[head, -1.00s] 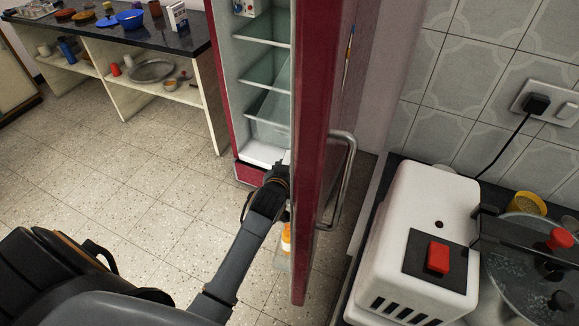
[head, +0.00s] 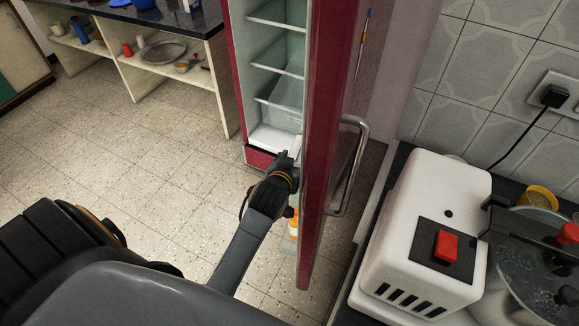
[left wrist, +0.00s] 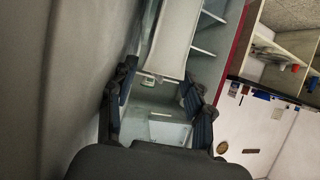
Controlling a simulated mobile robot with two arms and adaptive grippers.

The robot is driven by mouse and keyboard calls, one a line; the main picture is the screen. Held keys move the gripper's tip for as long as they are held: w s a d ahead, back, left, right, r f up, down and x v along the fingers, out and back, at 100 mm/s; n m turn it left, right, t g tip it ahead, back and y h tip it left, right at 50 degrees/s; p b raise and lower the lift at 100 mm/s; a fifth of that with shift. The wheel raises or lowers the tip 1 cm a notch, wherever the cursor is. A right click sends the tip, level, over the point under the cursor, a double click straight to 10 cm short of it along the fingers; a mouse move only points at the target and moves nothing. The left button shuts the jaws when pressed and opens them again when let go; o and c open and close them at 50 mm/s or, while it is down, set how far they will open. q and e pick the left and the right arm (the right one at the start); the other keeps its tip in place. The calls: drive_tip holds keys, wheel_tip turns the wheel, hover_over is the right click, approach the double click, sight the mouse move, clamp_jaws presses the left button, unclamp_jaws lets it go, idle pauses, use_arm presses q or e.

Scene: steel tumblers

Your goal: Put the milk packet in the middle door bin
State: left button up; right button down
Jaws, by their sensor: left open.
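The tall red fridge door (head: 318,150) stands open and edge-on in the head view. My left gripper (head: 288,165) is at the door's inner side, and its fingertips are partly hidden there. In the left wrist view my left gripper (left wrist: 160,85) is open, its two dark fingers apart. A pale slab-like shape (left wrist: 178,35) shows beyond the fingers; I cannot tell whether it is the milk packet or part of the fridge. A small pale patch in the head view (head: 297,148) lies beside the gripper, also unclear. The middle door bin is hidden by the door edge. My right gripper is not in view.
The fridge interior has glass shelves (head: 279,58). A bottle with orange (head: 294,224) shows low at the door's inner side. A shelf unit (head: 185,84) stands at the back left. A white appliance (head: 425,235) stands on the right counter. Floor (head: 130,150) left of the fridge is clear.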

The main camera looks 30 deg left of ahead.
use_arm(q)
drive_tip(key=v, duration=0.6)
drive_tip(key=shift+s+r, duration=0.15)
drive_tip(key=shift+s, duration=0.25)
